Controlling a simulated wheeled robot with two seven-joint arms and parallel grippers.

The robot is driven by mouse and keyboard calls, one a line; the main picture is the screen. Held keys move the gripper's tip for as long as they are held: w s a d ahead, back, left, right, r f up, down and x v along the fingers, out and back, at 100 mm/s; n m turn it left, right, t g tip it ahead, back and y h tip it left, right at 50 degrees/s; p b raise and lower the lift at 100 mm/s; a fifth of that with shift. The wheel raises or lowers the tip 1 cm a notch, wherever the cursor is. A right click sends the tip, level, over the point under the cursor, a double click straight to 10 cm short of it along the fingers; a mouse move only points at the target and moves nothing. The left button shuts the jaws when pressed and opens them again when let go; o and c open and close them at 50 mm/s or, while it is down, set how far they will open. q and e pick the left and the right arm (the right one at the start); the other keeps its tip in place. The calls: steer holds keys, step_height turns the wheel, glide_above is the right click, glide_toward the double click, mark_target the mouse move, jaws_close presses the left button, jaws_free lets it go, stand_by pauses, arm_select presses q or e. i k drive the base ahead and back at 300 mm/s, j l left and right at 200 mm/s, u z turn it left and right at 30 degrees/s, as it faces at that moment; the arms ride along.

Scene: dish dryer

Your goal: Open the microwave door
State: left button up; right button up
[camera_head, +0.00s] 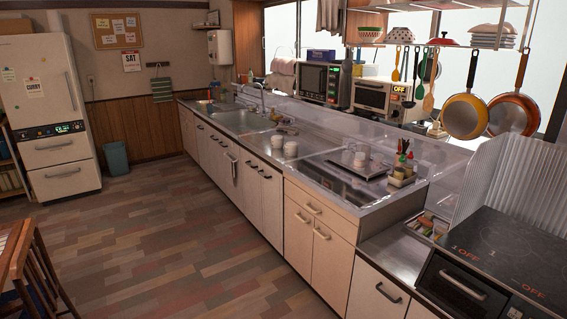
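The microwave (314,80) stands on the raised ledge behind the counter, by the window. It has a dark door window in a pale frame and a black control panel with a small green display at its right. Its door looks shut, though it is small in the view. Neither of my grippers is in view.
A toaster oven (382,98) stands right of the microwave. Pans (465,115) and utensils hang from a rack further right. The long counter (268,148) with a sink (241,121) runs below the ledge. The wooden floor (165,245) before the cabinets is clear.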

mark_target(309, 73)
steer(key=i+j+u, duration=0.1)
steer(key=i+u, duration=0.35)
steer(key=i, duration=0.4)
steer(key=i+l+u, duration=0.15)
steer(key=i+u, duration=0.25)
steer(key=i, duration=0.45)
steer(key=i+j+z, duration=0.25)
steer(key=i+z, duration=0.2)
steer(key=i+j+z, duration=0.85)
steer(key=j, duration=0.15)
steer(key=i+j+z, duration=0.1)
steer(key=j+z, duration=0.35)
steer(key=j, duration=0.4)
steer(key=j+z, duration=0.45)
steer(key=j, duration=0.4)
steer(key=k, duration=0.05)
